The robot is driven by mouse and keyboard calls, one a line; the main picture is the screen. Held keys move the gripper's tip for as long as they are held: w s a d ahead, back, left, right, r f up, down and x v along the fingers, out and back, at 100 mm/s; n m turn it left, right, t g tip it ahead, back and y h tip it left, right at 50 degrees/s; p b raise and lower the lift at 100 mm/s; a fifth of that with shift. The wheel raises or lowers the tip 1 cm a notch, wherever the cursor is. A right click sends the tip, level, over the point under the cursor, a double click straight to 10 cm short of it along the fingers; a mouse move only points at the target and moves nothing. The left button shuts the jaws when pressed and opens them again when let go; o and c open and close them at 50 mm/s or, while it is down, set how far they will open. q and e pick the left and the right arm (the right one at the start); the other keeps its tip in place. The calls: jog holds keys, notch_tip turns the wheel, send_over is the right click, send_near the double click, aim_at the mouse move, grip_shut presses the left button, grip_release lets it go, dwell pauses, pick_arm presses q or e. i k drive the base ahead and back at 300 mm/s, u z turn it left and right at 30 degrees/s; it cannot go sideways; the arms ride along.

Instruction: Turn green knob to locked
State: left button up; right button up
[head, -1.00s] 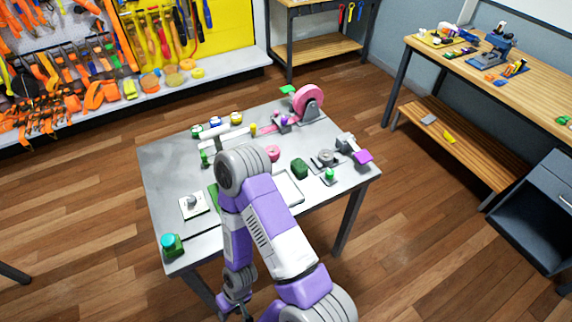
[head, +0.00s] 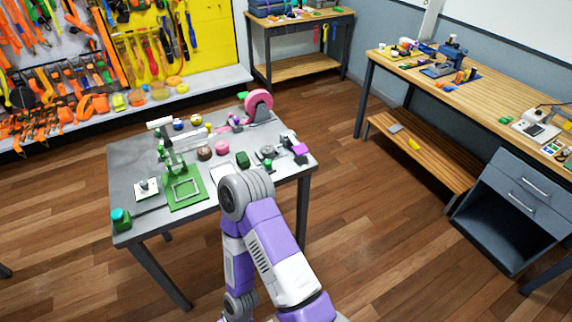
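A teal-green knob or cap (head: 120,214) tops a dark green block at the table's front left corner. A dark green rounded piece (head: 242,159) sits near the middle of the table. I cannot tell which of these, if either, is the knob of the task, nor its turn position. One purple and white arm of mine rises from the bottom and bends at an elbow in front of the table's front edge. My other arm is not in view.
The grey table (head: 126,165) also holds a green frame fixture (head: 184,190), a white plate with a knob (head: 147,187), a pink reel (head: 259,103) and a purple piece (head: 299,148). A wooden bench (head: 470,95) stands right. The floor between is clear.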

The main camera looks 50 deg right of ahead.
aim_at(267, 163)
jog(key=z, duration=0.85)
jog(key=i, duration=0.3)
jog(key=z, duration=0.05)
